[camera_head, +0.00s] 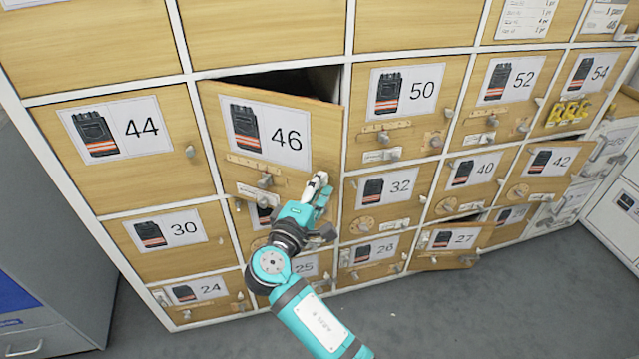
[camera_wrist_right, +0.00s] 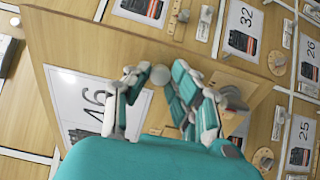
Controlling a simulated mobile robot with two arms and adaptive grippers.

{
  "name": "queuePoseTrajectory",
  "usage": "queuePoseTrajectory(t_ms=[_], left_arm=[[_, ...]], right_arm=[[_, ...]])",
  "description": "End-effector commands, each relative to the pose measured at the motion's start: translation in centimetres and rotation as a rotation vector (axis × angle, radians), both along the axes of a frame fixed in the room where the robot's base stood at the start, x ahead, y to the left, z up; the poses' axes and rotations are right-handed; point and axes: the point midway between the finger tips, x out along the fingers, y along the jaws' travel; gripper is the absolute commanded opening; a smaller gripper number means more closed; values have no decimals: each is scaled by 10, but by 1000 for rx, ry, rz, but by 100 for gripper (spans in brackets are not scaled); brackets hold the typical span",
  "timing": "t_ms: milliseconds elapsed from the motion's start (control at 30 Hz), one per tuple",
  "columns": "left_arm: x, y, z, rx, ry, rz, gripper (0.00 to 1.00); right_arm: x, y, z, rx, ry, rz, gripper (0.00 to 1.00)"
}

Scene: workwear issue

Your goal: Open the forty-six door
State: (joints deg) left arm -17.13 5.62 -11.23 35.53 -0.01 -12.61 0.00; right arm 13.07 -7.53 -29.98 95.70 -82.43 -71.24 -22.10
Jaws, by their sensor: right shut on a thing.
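The forty-six door (camera_head: 235,135) is a wooden locker door with a white card showing a dark garment and the number 46. It stands ajar, with its right side swung out and a dark gap (camera_head: 290,82) along its top. My right gripper (camera_head: 320,188) is at the door's lower right. In the right wrist view, the fingers of my right gripper (camera_wrist_right: 157,80) are shut on a round grey knob (camera_wrist_right: 160,75) on that door's face; the 46 card (camera_wrist_right: 85,105) is beside it. In the head view the gripper hides the knob. My left gripper is out of view.
Door 44 (camera_head: 165,165) on the left and door 50 (camera_head: 435,75) on the right are shut. Door 27 (camera_head: 425,263) low on the right is ajar. A grey cabinet (camera_head: 55,230) stands at the left. Grey floor (camera_head: 540,310) is clear in front.

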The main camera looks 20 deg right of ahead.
Motion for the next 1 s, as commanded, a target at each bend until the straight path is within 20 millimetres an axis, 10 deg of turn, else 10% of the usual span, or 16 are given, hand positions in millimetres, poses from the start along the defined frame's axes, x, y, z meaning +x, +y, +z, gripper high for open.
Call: queuePoseTrajectory(t_ms=[467, 500, 633, 1000], left_arm=[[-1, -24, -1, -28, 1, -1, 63], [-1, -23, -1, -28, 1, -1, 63], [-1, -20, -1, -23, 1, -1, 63], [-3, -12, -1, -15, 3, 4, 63]], right_arm=[[-1, 2, 0, 3, 0, -6, 0], [-1, 1, 0, 3, 0, -6, 27], [-1, 1, 0, 2, -1, -6, 44], [-1, 1, 0, 2, -1, -6, 44]])
